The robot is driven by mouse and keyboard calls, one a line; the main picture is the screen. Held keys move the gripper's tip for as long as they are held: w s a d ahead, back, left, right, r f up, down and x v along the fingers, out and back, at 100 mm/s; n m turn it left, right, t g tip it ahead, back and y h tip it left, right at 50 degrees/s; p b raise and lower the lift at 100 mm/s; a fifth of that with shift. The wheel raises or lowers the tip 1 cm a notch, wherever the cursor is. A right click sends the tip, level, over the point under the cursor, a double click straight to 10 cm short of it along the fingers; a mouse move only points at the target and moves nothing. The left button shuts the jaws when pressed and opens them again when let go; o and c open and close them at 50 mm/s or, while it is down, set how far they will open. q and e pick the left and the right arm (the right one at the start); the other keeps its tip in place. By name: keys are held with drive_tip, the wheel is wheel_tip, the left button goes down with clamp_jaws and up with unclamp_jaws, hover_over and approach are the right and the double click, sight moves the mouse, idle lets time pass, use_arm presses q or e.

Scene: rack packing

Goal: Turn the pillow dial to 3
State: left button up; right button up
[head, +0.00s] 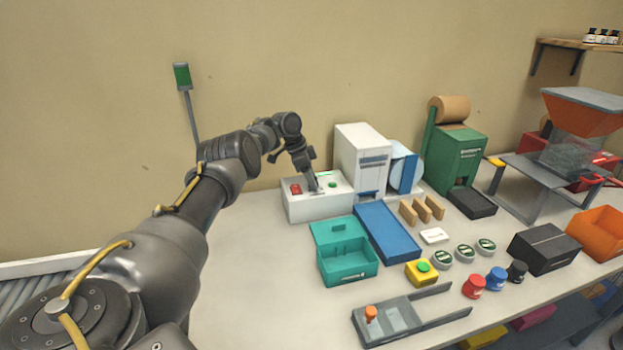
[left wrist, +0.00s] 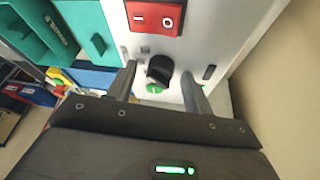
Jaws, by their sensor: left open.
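A white control box (head: 319,202) stands at the back left of the table. In the left wrist view its face carries a red rocker switch (left wrist: 155,17) and a black dial (left wrist: 161,66) with a green spot beside it. My left gripper (head: 316,187) is over the box. In the left wrist view my left gripper (left wrist: 159,75) is open, with one finger on each side of the dial; I cannot tell whether they touch it. The dial's setting cannot be read. In the head view the dial is hidden by the gripper. My right gripper is not in view.
A tall white machine (head: 362,150) stands just right of the box. A teal open case (head: 345,269) and a blue tray (head: 386,233) lie in front. A green machine (head: 458,150) with a brown roll stands further right. The table's front left is clear.

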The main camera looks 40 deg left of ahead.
use_arm(q)
drive_tip(key=b+v, duration=0.1)
drive_tip(key=v, duration=0.9)
drive_tip(key=shift+r+b, duration=0.3)
